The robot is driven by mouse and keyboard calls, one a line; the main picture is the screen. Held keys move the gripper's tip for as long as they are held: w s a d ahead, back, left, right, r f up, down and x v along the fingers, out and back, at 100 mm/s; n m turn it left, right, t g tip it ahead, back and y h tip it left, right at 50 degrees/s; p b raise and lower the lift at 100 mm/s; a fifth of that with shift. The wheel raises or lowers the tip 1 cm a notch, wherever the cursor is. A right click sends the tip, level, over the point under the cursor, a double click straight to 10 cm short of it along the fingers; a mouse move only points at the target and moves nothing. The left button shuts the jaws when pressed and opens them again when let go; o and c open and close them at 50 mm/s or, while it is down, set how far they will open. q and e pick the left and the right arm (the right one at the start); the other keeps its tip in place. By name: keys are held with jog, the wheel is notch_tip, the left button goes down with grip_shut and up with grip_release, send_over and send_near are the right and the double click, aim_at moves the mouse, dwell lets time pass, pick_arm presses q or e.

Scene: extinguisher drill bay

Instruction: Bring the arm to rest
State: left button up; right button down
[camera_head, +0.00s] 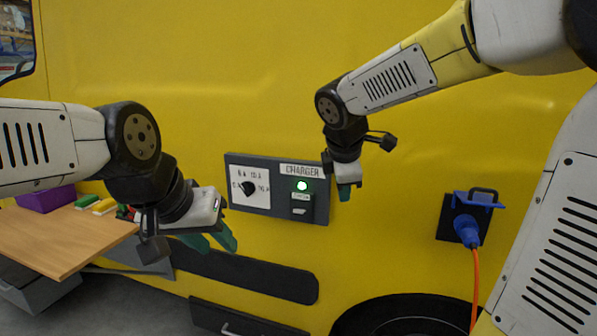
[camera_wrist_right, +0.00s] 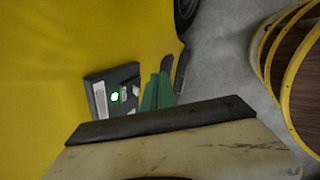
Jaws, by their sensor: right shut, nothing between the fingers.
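My right gripper (camera_head: 344,192) is shut and empty, pointing down in front of the right edge of the charger panel (camera_head: 236,206). In the right wrist view its green fingers (camera_wrist_right: 158,92) lie together beside the panel (camera_wrist_right: 98,80), with nothing between them. I cannot tell whether they touch the panel. My left gripper (camera_head: 215,243) hangs lower left of the panel, its two green fingers apart, with nothing seen between them. The panel has a black dial knob (camera_head: 249,188) and a lit green lamp (camera_head: 302,185), which also shows in the right wrist view (camera_wrist_right: 114,96).
A blue plug (camera_head: 467,231) with an orange cable (camera_head: 475,285) sits in the socket on the yellow van side (camera_head: 250,60). A wooden table (camera_head: 65,240) at the left carries a purple box (camera_head: 45,198) and small coloured items. Yellow hoops (camera_wrist_right: 268,60) stand at the wrist view's right.

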jog(key=s+d+m+y, duration=0.1)
jog(key=s+d+m, duration=0.1)
jog(key=s+m, duration=0.7)
jog(key=s+d+m+y, duration=0.2)
jog(key=s+m, duration=0.6)
jog(key=s, duration=0.1)
jog(key=shift+f+m+t+y, duration=0.3)
jog(key=shift+f+m, duration=0.1)
jog(key=shift+f, duration=0.05)
jog(key=shift+s, duration=0.15)
